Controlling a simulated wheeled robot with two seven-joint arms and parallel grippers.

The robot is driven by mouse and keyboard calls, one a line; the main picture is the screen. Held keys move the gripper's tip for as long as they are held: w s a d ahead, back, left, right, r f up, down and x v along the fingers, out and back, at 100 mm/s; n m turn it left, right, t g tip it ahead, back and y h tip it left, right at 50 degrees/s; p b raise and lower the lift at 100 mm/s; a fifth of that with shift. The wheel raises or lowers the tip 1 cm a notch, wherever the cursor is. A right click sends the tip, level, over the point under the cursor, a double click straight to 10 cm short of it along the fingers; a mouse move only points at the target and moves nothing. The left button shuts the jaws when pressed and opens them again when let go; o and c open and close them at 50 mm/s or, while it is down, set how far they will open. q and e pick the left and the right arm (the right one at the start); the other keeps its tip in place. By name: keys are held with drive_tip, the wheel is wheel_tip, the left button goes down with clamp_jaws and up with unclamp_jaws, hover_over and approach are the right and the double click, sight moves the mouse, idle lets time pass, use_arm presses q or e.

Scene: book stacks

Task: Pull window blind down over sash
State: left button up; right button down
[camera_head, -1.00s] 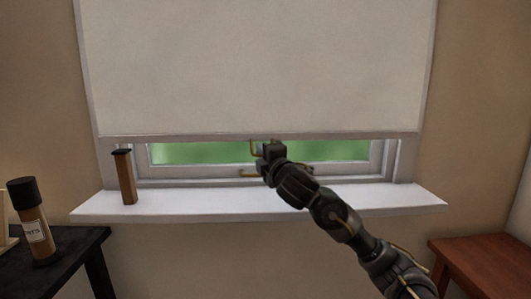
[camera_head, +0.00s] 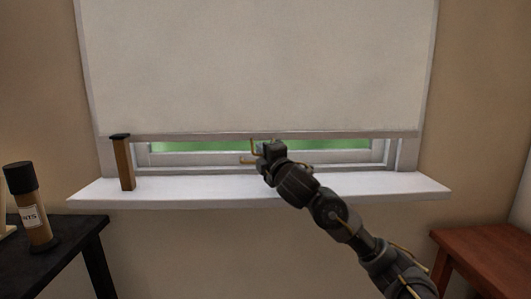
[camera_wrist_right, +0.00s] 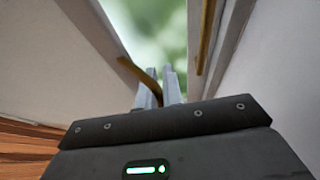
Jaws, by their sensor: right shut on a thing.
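The off-white window blind (camera_head: 260,70) covers most of the window, its bottom bar level and just above the lower sash rail. The sash (camera_head: 190,158) shows below it, with a thin green strip of glass. My right gripper (camera_head: 262,151) is at the middle of the blind's bottom edge. In the right wrist view its fingers (camera_wrist_right: 159,88) are shut on the blind's brass pull (camera_wrist_right: 139,77). A separate brass handle (camera_wrist_right: 207,35) is on the sash, to the right and apart from the fingers. My left gripper is not in view.
A tall brown box with a black top (camera_head: 124,163) stands on the white sill (camera_head: 210,189) at left, close to the blind's lower edge. A dark table (camera_head: 70,241) with a black-capped bottle (camera_head: 32,210) is at left, a reddish wooden table (camera_head: 485,255) at right.

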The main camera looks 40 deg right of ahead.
drive_tip(key=c, duration=2)
unclamp_jaws()
drive_tip(key=shift+a+f+y, duration=0.15)
drive_tip(key=shift+a+y, duration=0.15)
drive_tip(key=shift+a, duration=0.2)
drive_tip(key=shift+o, duration=0.9)
drive_tip(key=shift+w+a, duration=0.15)
drive_tip(key=shift+a, duration=0.1)
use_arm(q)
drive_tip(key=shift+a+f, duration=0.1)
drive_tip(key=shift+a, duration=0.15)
use_arm(e)
drive_tip(key=shift+d, duration=0.15)
